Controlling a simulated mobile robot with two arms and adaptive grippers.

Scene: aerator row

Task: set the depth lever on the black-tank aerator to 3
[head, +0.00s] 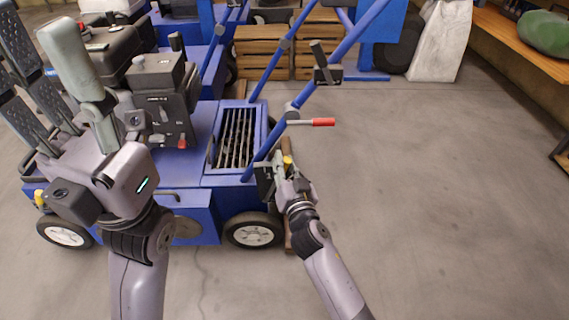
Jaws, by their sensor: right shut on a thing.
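The nearest aerator (190,210) is blue, with a black engine and tank (155,90) on its deck and a slotted grille on top. A lever with a yellow end (287,160) stands at its right side, beside a small dark plate. My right gripper (279,168) is at this lever and shut on it; the fingers hide most of the lever. No scale numbers are readable, so I cannot tell the lever's setting. My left gripper (38,40) is large at the left, raised in front of the aerator, with its fingers apart and empty.
A red-gripped lever (322,122) sticks out from the blue handle frame (320,75) just above my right gripper. Wooden crates (262,52) and another blue machine stand behind. A white sack (441,40) and a bench (515,32) are at right. The floor at right is clear.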

